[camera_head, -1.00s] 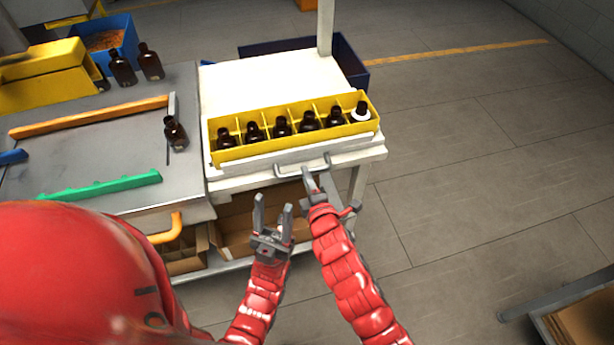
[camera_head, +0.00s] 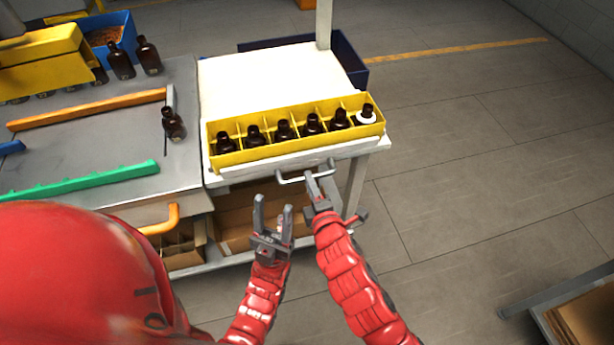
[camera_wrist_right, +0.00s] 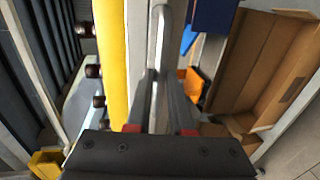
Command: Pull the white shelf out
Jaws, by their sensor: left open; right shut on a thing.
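The white shelf (camera_head: 270,85) is at the centre of the head view, bearing a long yellow box (camera_head: 295,150) with several amber bottles in its compartments, one with a white collar. A pale bar handle (camera_head: 288,181) sits at its front. My right gripper (camera_head: 316,187) is shut on the handle's right part. In the right wrist view, the handle (camera_wrist_right: 159,30) runs between the fingers (camera_wrist_right: 162,100), and the yellow box (camera_wrist_right: 112,60) is beside it. My left gripper (camera_head: 273,208) is open and empty, left of the right gripper and below the handle.
A grey table (camera_head: 90,120) at left holds loose bottles, an orange bar (camera_head: 90,108) and a green bar (camera_head: 85,188). A yellow bin (camera_head: 40,62) is at upper left. A cardboard box (camera_head: 250,215) is under the shelf. A white post (camera_head: 324,25) rises behind.

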